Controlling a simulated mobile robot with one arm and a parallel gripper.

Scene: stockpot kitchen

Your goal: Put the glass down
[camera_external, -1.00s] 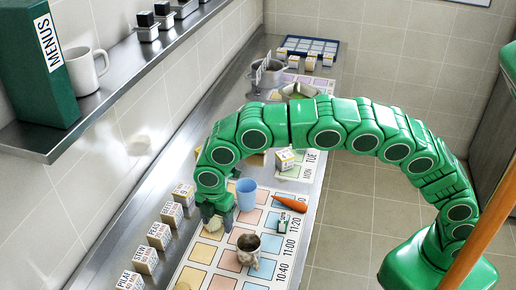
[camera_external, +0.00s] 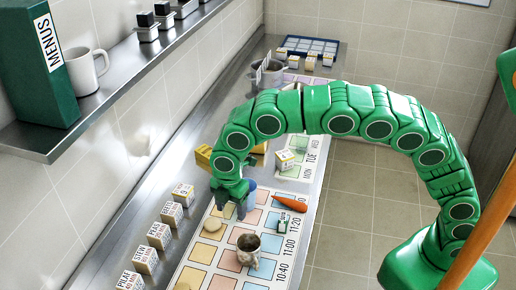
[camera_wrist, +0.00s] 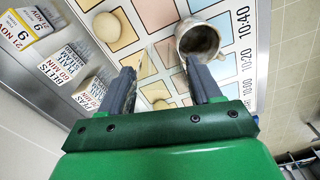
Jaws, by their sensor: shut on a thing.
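My gripper (camera_external: 232,210) is over the chart mat (camera_external: 206,251), low above its coloured squares. In the wrist view my gripper (camera_wrist: 160,70) has its fingers apart, closed on a faint, seemingly clear glass (camera_wrist: 150,68). The glass is hard to make out against the mat, and whether its base touches the mat cannot be told. A blue cup (camera_external: 251,186) stands just behind my gripper, mostly hidden by it. A grey-white mug (camera_external: 248,244) stands on the mat nearer the camera; it also shows beyond the right finger in the wrist view (camera_wrist: 185,42).
Labelled boxes (camera_external: 159,235) line the counter left of the mat. A carrot (camera_external: 289,203) and a small green-and-white box (camera_external: 284,221) lie to the right. Squares at the mat's near left look free.

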